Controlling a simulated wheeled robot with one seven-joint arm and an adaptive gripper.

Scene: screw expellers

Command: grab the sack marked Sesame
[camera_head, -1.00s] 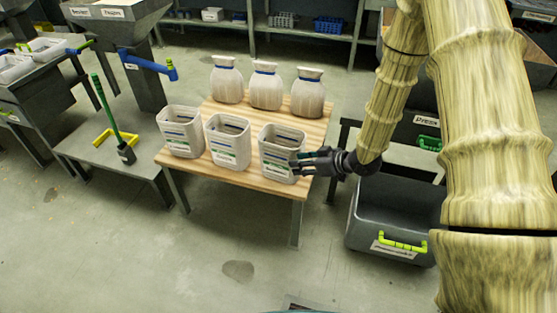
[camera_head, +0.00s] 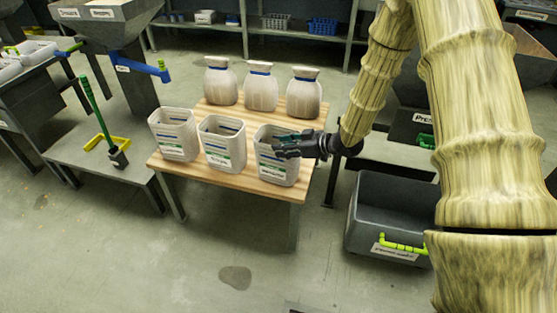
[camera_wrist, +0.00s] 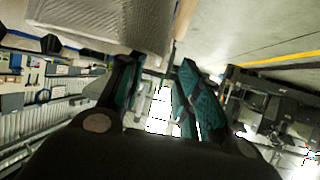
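Three pale sacks with blue ties, the left sack (camera_head: 221,84), the middle sack (camera_head: 261,90) and the right sack (camera_head: 303,95), stand upright along the back of the wooden table (camera_head: 240,181). No sack marking is readable, so I cannot tell which is Sesame. My gripper (camera_head: 280,147) is level in front of the upper part of the right white container, partly hiding it. In the wrist view my gripper (camera_wrist: 160,95) has its two fingers apart with nothing between them. A pale textured surface (camera_wrist: 105,22) fills the upper left there; I cannot tell whether it is sack or container.
Three open white containers, left (camera_head: 174,137), middle (camera_head: 222,145) and right (camera_head: 274,168), stand along the table's front. A grey bin (camera_head: 388,218) with a yellow-green handle is right of the table. A low platform with a green lever (camera_head: 97,112) is left. The floor in front is clear.

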